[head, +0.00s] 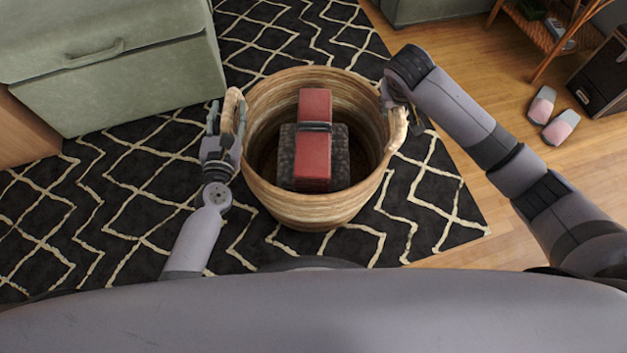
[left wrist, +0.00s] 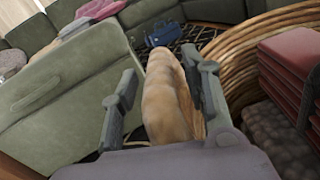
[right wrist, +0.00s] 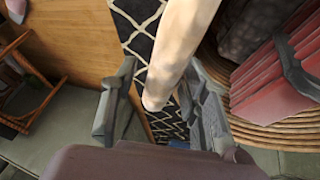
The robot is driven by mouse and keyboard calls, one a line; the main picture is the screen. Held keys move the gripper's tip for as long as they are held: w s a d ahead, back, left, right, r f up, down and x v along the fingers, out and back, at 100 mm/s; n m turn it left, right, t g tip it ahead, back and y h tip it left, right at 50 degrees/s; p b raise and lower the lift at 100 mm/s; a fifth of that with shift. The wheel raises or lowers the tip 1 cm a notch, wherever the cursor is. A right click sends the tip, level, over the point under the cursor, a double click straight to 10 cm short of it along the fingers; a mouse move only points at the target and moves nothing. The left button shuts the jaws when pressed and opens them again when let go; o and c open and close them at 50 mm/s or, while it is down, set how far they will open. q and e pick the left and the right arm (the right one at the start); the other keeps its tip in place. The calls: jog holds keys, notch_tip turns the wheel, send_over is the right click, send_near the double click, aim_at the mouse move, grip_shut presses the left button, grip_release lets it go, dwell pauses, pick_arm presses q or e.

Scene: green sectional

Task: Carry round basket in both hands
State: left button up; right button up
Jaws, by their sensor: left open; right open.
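The round woven basket (head: 305,210) stands on the black patterned rug in the middle of the head view. A red strapped bundle (head: 315,112) and a dark grey block (head: 341,160) lie inside it. My left gripper (head: 226,122) is open at the basket's left handle (head: 233,108); in the left wrist view this handle (left wrist: 166,95) stands between the two fingers. My right gripper (head: 394,98) is open at the right handle (head: 398,128); in the right wrist view that handle (right wrist: 177,55) shows between the fingers. Whether any finger touches a handle I cannot tell.
A green sofa section (head: 120,75) stands close on the left. Pink and grey slippers (head: 561,125) lie on the wood floor (head: 470,85) at right, near a wicker table (head: 545,38) and a dark box (head: 605,75). The rug (head: 120,215) around the basket is clear.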

jog(key=shift+s+r, duration=0.1)
jog(key=shift+r, duration=0.05)
pick_arm(q)
jog(key=s, duration=1.2)
jog(key=shift+a, duration=0.35)
pick_arm(e)
jog(key=v, duration=1.1)
jog(key=shift+s+r, duration=0.15)
jog(key=shift+r, duration=0.15)
jog(key=shift+a, duration=0.1)
